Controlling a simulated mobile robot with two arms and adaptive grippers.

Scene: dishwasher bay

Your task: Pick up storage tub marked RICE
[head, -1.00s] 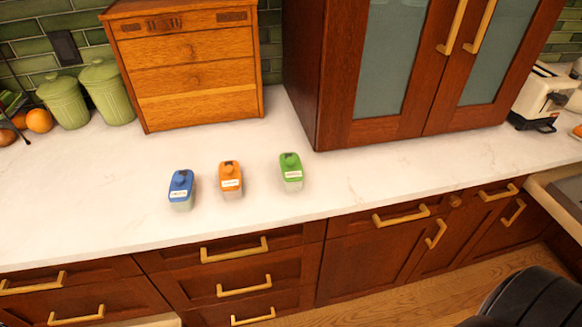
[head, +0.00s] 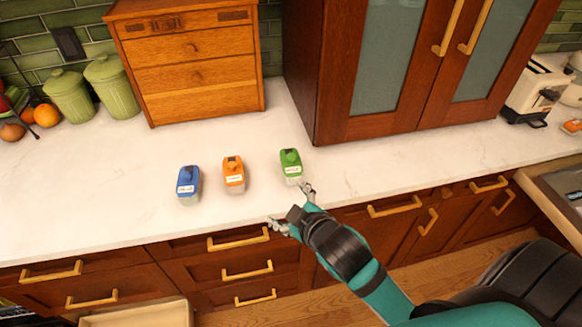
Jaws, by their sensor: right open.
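Three small storage tubs stand in a row on the white counter (head: 90,200): a blue-lidded tub (head: 188,184), an orange-lidded tub (head: 234,175) and a green-lidded tub (head: 291,167). Each has a white label on its front, but the print is too small to read, so I cannot tell which is marked RICE. My right gripper (head: 290,208) is open and empty at the counter's front edge, just in front of the green-lidded tub, with its fingers spread. It appears apart from the tubs. My left gripper is not in view.
A wooden drawer box (head: 190,70) and a tall glass-doored cabinet (head: 375,75) stand behind the tubs. Two green canisters (head: 112,85) and fruit are at the left. A toaster (head: 535,90) is at the right. The left counter is clear.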

